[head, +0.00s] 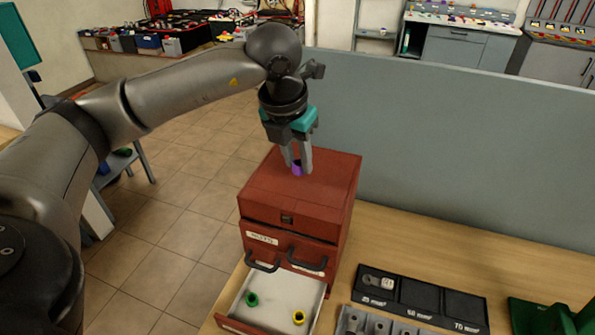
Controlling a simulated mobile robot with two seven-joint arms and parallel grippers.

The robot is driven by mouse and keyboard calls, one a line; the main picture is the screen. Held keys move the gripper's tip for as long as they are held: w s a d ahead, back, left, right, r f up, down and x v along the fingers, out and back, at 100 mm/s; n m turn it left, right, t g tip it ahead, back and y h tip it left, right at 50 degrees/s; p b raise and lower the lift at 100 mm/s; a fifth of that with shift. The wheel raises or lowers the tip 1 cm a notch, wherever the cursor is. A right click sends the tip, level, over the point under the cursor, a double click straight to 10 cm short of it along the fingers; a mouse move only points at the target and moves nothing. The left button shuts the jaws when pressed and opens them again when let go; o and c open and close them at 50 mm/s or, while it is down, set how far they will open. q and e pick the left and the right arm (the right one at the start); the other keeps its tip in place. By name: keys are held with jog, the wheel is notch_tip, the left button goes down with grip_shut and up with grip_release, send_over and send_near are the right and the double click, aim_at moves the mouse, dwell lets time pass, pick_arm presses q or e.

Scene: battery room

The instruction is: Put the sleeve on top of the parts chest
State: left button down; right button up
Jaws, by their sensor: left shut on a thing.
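The red parts chest (325,195) stands on the left end of a wooden table. My left gripper (298,169) reaches down over the chest's top and is shut on a small purple sleeve (297,167). The sleeve is at or just above the top surface; I cannot tell whether it touches. The fingers hide part of it. The chest's bottom drawer (311,295) is pulled out. A green ring-like part (252,299) and a yellow one (299,317) lie in it. My right gripper is not in view.
A black tray (420,301) with labelled compartments lies right of the drawer, with a grey holder (372,322) in front of it. A green object (545,316) is at the right edge. A grey partition (450,150) stands behind the table.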

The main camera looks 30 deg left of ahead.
aim_at(296, 166)
pick_arm(q)
jog(key=shift+f, duration=1.7)
jog(key=shift+f, duration=0.1)
jog(key=c, duration=0.6)
grip_release()
jog(key=v, duration=1.2)
